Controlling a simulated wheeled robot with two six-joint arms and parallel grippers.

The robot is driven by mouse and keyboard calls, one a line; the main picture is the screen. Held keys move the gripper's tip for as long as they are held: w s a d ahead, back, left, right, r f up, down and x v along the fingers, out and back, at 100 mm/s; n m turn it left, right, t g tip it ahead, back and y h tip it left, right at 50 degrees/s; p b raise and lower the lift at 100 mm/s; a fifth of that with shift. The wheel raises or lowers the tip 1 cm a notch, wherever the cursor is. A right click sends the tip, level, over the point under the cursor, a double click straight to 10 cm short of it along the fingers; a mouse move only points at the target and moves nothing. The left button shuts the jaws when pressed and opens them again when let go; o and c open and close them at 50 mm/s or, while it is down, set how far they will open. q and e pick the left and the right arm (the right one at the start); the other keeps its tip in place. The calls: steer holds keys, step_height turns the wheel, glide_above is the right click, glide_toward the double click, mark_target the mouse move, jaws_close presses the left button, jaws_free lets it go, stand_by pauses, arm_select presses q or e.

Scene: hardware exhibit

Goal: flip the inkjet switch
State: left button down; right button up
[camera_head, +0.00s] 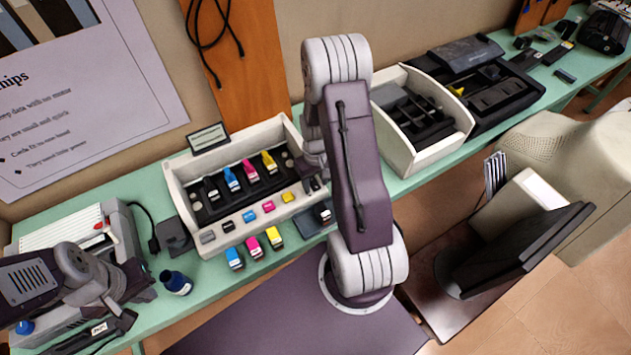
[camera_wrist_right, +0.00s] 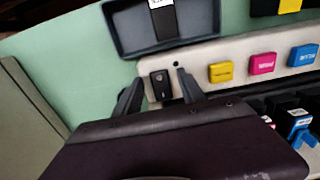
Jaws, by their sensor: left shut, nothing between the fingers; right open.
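The inkjet switch (camera_wrist_right: 160,85) is a small black rocker on the pale front ledge of the white inkjet exhibit box (camera_head: 175,195). In the right wrist view my right gripper (camera_wrist_right: 159,79) is open, with one finger on each side of the switch. Whether the fingers touch it cannot be told. In the head view the right gripper (camera_head: 317,181) is at the right end of this box, and the switch is hidden there. My left gripper (camera_head: 143,284) is shut and empty at the lower left, well away from the box.
Coloured cartridges stand in the box, with small coloured blocks (camera_head: 268,206) on its ledge. More cartridges (camera_head: 254,247) lie in front. A dark tray holding a black cartridge (camera_wrist_right: 164,22) sits beside the switch. Another white box (camera_head: 437,163) stands right.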

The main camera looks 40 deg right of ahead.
jaws_close()
steer(key=shift+w+r+g+p, duration=0.2)
steer(key=shift+r+g+p, duration=0.3)
steer(key=shift+p, duration=0.65)
steer(key=shift+w+f+g+p, duration=0.2)
steer(key=shift+g+p, duration=0.1)
steer(key=shift+g, duration=0.2)
steer(key=shift+w+d+f+g, duration=0.1)
steer(key=shift+f+g, duration=0.1)
steer(key=shift+g, duration=0.3)
steer(key=shift+w+f+g, duration=0.1)
steer(key=shift+g, duration=0.7)
